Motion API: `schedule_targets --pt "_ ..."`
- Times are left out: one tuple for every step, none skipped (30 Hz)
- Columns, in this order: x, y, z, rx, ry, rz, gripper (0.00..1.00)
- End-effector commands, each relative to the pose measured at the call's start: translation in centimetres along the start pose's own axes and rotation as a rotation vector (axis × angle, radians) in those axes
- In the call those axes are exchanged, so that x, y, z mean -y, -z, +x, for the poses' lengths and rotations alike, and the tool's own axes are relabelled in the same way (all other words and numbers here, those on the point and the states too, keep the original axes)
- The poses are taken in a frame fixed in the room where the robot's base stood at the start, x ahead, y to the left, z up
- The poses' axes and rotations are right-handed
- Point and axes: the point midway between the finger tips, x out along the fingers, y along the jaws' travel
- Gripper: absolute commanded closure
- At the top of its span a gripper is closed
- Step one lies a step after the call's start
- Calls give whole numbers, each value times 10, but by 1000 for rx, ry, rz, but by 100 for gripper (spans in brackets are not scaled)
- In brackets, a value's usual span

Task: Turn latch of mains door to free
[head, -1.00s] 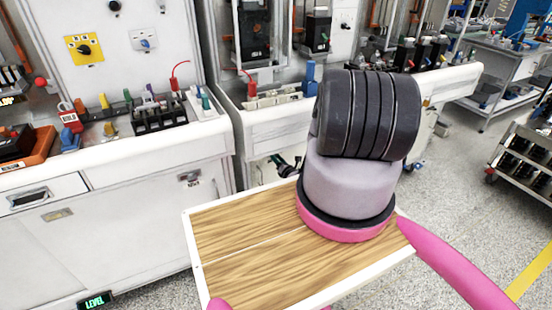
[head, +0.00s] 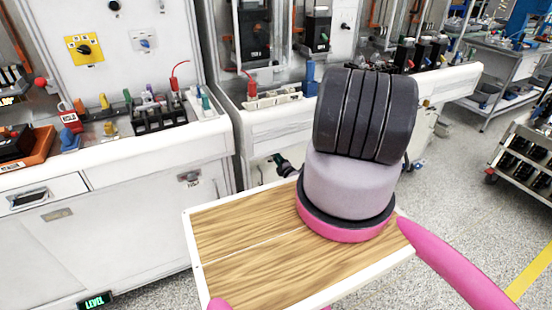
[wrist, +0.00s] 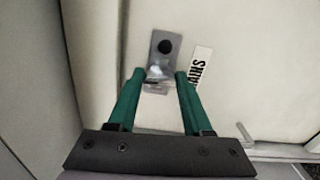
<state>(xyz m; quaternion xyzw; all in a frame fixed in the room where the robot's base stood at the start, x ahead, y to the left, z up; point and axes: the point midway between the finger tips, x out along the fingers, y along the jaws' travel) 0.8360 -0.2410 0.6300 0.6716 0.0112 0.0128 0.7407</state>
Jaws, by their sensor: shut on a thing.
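In the wrist view, the latch (wrist: 157,73) of the mains door is a small metal piece on a grey plate with a round black knob. The pale mains door (wrist: 110,35) fills most of that view and looks closed. A white label (wrist: 201,66) reading "MAINS" sits right of the plate. My gripper (wrist: 160,76) has green fingers, one on each side of the latch's lower metal part, and is shut on it. The exact contact and the latch's angle are hard to make out. In the head view my arm hides most of this area.
White benches (head: 110,155) with switches and leads stand along the back. A drawer handle (head: 29,199) and another latch plate (head: 189,178) stick out from the left bench front. A dark cart (head: 530,150) stands at right, with open floor before it.

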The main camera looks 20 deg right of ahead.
Motion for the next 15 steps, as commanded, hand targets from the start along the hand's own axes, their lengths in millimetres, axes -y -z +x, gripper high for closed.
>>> schedule_targets --pt "1 0 -1 -1 2 22 100" --pt "1 0 -1 -1 2 34 100" --pt "1 0 -1 -1 2 50 100" --pt "1 0 -1 -1 2 60 100" --pt "1 0 -1 -1 2 69 100" --pt "1 0 -1 -1 2 81 100" --pt "1 0 -1 -1 2 87 100" --pt "1 0 -1 -1 2 93 100" --pt "1 0 -1 0 2 100 100" --pt "1 0 -1 0 2 104 100" --pt "1 0 -1 0 2 108 100" --pt "1 0 -1 0 3 111 100" --pt "1 1 -1 0 3 113 100" --pt "1 1 -1 0 3 114 100" --pt "1 1 -1 0 3 115 100"
